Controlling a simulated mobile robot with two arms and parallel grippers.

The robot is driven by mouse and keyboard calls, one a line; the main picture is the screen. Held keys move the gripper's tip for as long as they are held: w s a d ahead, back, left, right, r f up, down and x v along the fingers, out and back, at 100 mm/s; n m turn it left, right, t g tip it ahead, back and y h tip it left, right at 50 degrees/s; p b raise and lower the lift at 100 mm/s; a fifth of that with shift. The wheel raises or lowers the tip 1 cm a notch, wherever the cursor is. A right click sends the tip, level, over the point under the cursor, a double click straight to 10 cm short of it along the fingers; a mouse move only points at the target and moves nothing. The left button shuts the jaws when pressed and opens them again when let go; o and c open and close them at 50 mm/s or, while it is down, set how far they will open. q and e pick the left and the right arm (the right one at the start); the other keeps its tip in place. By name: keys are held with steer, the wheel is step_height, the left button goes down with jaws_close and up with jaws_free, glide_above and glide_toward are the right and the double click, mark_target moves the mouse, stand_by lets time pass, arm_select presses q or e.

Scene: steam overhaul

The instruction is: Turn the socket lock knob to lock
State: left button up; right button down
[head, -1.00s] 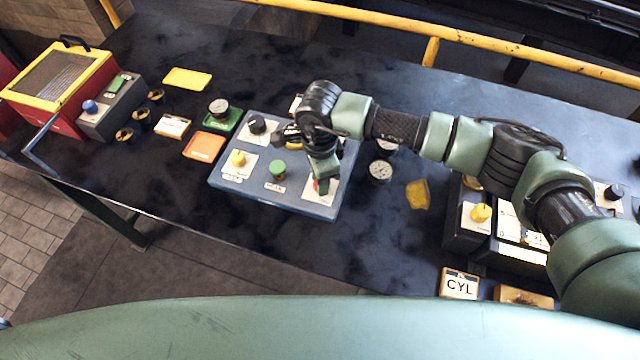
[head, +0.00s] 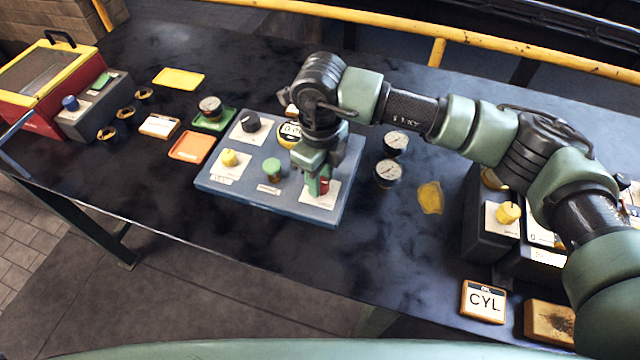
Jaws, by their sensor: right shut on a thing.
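A blue-grey panel (head: 225,192) lies on the dark bench, with several controls on white plates. They include a black knob (head: 250,122), a yellow knob (head: 229,158), a green knob (head: 272,168) and a red knob (head: 324,185) at the right corner. I cannot read which label names the socket lock. My right gripper (head: 318,186) points down at the red knob and is shut on it, with its fingers hiding much of it. My left gripper is not in view.
Two gauges (head: 388,173) stand right of the panel, near a yellow cloth-like patch (head: 430,198). A dark control box (head: 484,222) and a CYL sign (head: 483,301) are farther right. Orange (head: 190,146) and green trays lie left. A yellow rail (head: 470,37) runs behind the bench.

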steer(key=shift+m+b, duration=0.75)
steer(key=shift+m, duration=0.35)
steer(key=c, duration=1.1)
jaws_free()
steer(key=shift+o, duration=0.2)
step_height(320, 180, up, 8)
steer(key=shift+f+b, duration=0.1)
steer(key=shift+b, duration=0.8)
